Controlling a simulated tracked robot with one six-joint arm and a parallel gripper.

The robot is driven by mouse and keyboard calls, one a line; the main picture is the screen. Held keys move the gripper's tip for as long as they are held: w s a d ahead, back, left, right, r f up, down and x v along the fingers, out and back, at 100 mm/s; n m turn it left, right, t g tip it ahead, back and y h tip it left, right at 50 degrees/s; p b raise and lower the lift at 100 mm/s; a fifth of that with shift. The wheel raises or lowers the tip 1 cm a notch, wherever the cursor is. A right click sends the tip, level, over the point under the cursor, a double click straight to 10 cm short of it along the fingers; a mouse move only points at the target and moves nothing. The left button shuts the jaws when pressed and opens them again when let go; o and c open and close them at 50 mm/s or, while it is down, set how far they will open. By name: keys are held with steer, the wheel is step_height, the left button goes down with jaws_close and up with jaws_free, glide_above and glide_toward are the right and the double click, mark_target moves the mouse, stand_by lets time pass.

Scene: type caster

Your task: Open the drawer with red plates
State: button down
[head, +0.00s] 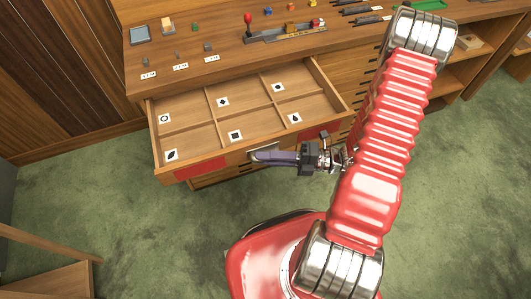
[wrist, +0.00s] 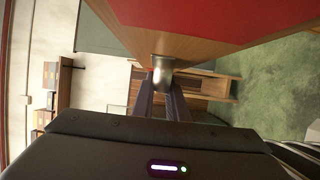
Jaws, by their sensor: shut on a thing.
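The drawer with red plates (head: 222,153) is pulled out from the wooden cabinet in the head view. Its inside shows several compartments, each with a white symbol card. One red plate (head: 200,169) is on the left of its front, and another is partly hidden on the right. My gripper (head: 266,156) is at the middle of the front, shut on the metal handle (head: 262,147). In the wrist view the fingers (wrist: 162,92) meet the handle (wrist: 162,66) below a red plate (wrist: 200,18).
The cabinet top (head: 225,58) holds a device with a red-knobbed lever (head: 248,20), small coloured blocks, labels and a grey tray (head: 140,34). More closed drawers are beside and below the open one. Green floor (head: 120,235) in front is clear. A wooden piece stands at lower left.

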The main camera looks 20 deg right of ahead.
steer(key=shift+s+a+f, duration=0.15)
steer(key=shift+s+a, duration=0.05)
steer(key=shift+s, duration=0.05)
steer(key=c, duration=2.2)
jaws_free()
steer(key=o, duration=0.5)
steer(key=shift+w+d, duration=0.1)
steer(key=shift+w, duration=0.05)
steer(key=shift+c, duration=0.2)
steer(key=shift+d, duration=0.2)
steer(key=v, duration=1.3)
steer(key=shift+d, duration=0.25)
steer(key=shift+f, duration=0.1)
